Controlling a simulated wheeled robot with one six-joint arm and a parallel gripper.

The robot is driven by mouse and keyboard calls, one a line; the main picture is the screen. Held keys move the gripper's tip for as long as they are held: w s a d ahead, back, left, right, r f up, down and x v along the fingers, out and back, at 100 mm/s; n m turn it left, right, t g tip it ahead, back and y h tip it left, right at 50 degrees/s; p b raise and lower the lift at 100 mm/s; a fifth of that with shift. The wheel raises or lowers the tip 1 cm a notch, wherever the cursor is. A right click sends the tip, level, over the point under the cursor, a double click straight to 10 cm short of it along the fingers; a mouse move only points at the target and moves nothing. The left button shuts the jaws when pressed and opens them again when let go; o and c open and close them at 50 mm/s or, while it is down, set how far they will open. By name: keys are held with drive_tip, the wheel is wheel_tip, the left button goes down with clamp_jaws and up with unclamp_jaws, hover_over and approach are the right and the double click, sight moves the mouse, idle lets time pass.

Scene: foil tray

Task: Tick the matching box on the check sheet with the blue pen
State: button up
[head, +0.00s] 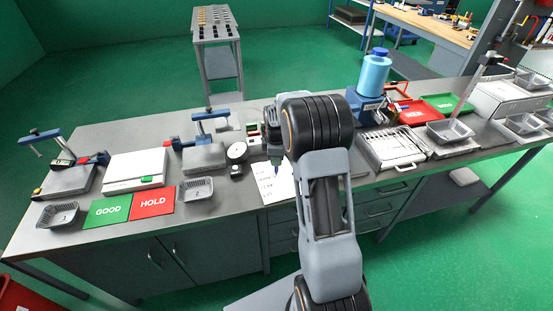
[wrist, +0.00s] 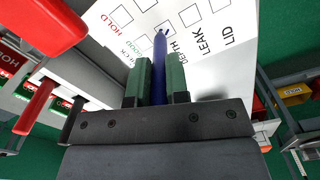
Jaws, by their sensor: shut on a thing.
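My gripper (wrist: 159,64) is shut on the blue pen (wrist: 160,48), which stands between its green-lined fingers. The white check sheet (wrist: 240,22) lies below in the wrist view. The pen's tip is at or just over a box in the row nearer these words, beside a partly covered word. I cannot tell if it touches the paper. In the head view the sheet (head: 271,192) lies near the bench's front edge, partly behind my arm.
A green GOOD mat (head: 109,210) and red HOLD mat (head: 152,202) lie left of the sheet, with foil trays (head: 58,215) (head: 195,190) beside them. A round dial gauge (head: 237,152) stands close left of the sheet. A red handle (wrist: 36,105) shows near my gripper.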

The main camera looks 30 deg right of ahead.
drive_tip(key=shift+r+p, duration=2)
drive_tip(key=shift+r, duration=1)
